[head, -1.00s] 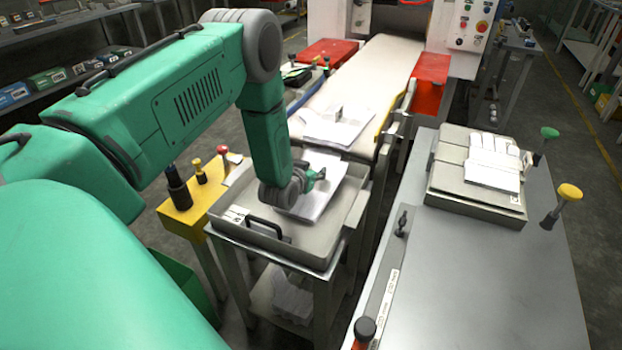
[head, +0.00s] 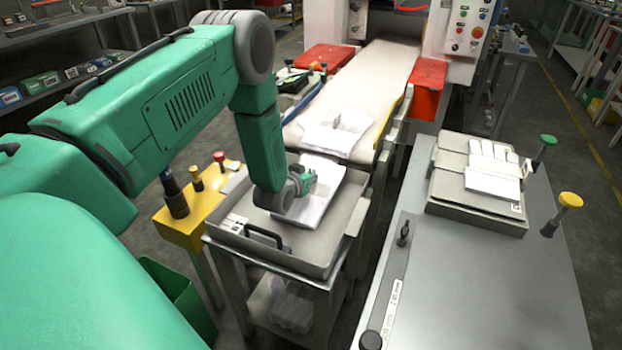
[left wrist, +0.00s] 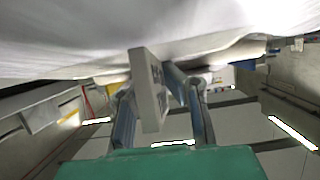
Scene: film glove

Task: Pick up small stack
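A small stack of white film gloves (head: 322,178) lies in the grey metal tray (head: 335,258). My left gripper (head: 303,183) is low at the stack, pointing away toward the conveyor. In the left wrist view the white sheets (left wrist: 90,40) fill the top of the picture, close to the fingers. The two fingers of my left gripper (left wrist: 158,105) stand apart with a gap between them. A pale panel-like block (left wrist: 148,90) shows in that gap; I cannot tell its distance. Contact with the stack is not clear. My right gripper is not in view.
Another white stack (head: 335,131) lies on the conveyor (head: 372,75) behind the tray. A grey table (head: 470,275) on the right holds a box with white gloves (head: 492,170) and knobbed posts. A yellow stand (head: 203,205) with knobs is left of the tray.

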